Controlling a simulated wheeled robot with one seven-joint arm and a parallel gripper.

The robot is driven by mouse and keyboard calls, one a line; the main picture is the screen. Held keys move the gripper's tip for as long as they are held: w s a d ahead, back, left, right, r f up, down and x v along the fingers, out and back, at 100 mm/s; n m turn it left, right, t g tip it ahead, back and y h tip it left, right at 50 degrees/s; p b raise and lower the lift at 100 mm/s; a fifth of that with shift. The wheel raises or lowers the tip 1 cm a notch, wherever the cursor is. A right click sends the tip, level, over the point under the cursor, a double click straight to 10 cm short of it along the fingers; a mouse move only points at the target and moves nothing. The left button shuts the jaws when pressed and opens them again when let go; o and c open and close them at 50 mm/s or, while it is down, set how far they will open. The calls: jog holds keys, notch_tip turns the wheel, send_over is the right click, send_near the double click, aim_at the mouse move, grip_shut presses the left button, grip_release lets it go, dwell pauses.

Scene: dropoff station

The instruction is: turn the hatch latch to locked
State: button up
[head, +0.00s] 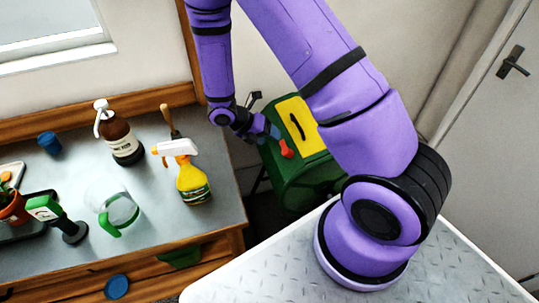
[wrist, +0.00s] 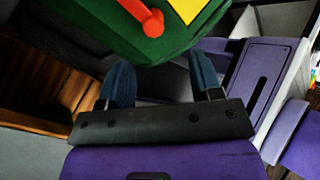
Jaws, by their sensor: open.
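The red hatch latch (head: 286,149) sits on the green box (head: 298,182), beside the yellow panel (head: 312,134) with its dark handle. In the wrist view the latch (wrist: 148,18) is at the top, a red lever slanting from upper left to a round end at lower right. The yellow panel (wrist: 188,8) shows to its right. My gripper (wrist: 163,80) is open, its two blue fingers apart with nothing between them. The fingertips point toward the green face and appear short of the latch. In the head view the gripper (head: 272,131) is small and close beside the latch.
A grey counter (head: 150,230) at left holds a brown pump bottle (head: 121,136), a yellow spray bottle (head: 188,174), a glass jug (head: 113,205) and a blue cup (head: 49,144). A door (head: 490,110) stands at right. My arm crosses above the box.

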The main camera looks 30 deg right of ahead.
aim_at(285, 151)
jog(key=shift+n, duration=0.4)
jog(key=x, duration=0.7)
jog(key=a+f+x, duration=0.1)
jog(key=x, duration=0.3)
jog(key=shift+w, duration=0.1)
jog(key=c, duration=0.9)
